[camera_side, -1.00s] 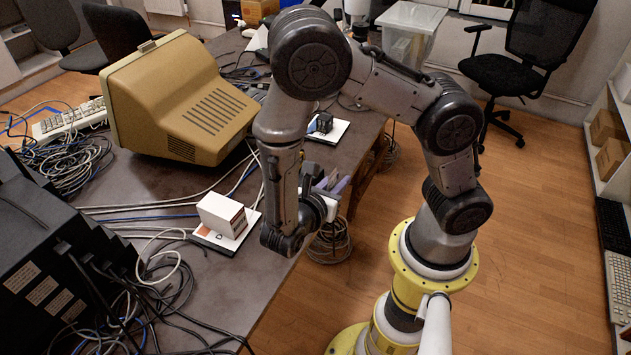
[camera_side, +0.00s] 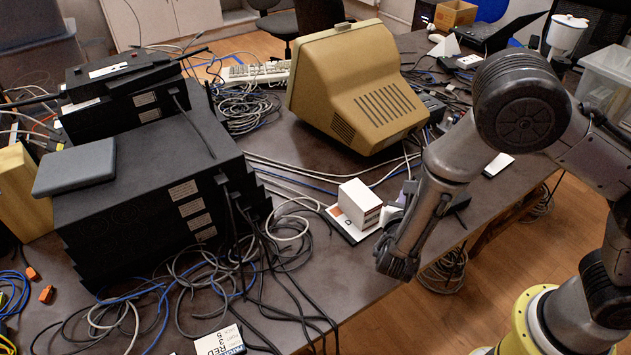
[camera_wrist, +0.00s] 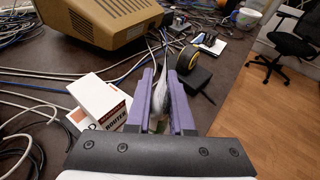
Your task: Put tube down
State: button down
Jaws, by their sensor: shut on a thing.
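My gripper (camera_wrist: 160,108) is shut on a clear, pale tube (camera_wrist: 159,98) in the wrist view, with a purple finger on each side of it. The tube points away from the wrist. I cannot tell how far it is above the table. In the side view my arm hides most of the gripper and I cannot make out the tube. The gripper is close to the right of a white box marked ROUTER (camera_side: 358,203), which also shows left of the fingers in the wrist view (camera_wrist: 100,103).
The box stands on a white card (camera_side: 340,224). A beige monitor (camera_side: 358,90) stands behind it. Cables and a black equipment stack (camera_side: 150,195) crowd the left. A tape measure (camera_wrist: 187,58) and a black block (camera_wrist: 197,79) lie beyond the right finger. The table edge is at the right.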

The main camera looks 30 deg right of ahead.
jog(key=w+a+r+n+t+y, duration=0.1)
jog(key=w+a+n+t+y, duration=0.15)
jog(key=w, duration=0.65)
jog(key=w+a+r+n+t+y, duration=0.2)
jog(key=w+n+y, duration=0.2)
jog(key=w, duration=0.5)
jog(key=w+f, duration=0.3)
jog(key=w, duration=0.1)
jog(key=w+a+f, duration=0.1)
jog(key=w+f, duration=0.2)
jog(key=w, duration=0.2)
jog(key=w+a+f, duration=0.1)
jog(key=w+f, duration=0.2)
jog(key=w, duration=0.1)
jog(key=shift+w+f, duration=0.45)
jog(key=shift+f, duration=1.6)
jog(key=c, duration=0.8)
grip_release()
jog(key=shift+f, duration=0.15)
